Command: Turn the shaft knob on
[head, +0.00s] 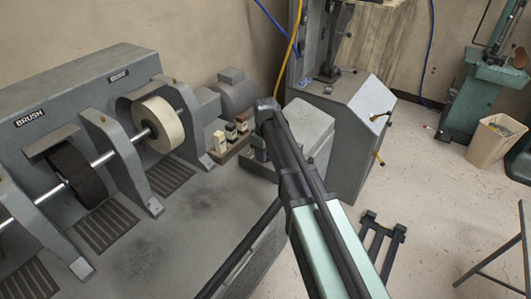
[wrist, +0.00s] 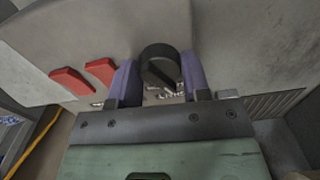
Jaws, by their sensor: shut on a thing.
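The black round shaft knob (wrist: 160,64) is at the top middle of the wrist view, on a grey panel. It has a bar across its face. My gripper (wrist: 158,76) has its two purple fingers on either side of the knob, shut on it. White lettering below the knob is too small to read. In the head view my gripper (head: 261,152) is down at the control boxes beside the grey machine. My arm hides the knob there.
Two red switches (wrist: 86,75) sit on the panel left of my gripper. In the head view, small switch boxes (head: 231,131) stand left of my gripper, with a motor (head: 237,91) behind. The brush wheel (head: 76,172) and buffing wheel (head: 157,124) are further left.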

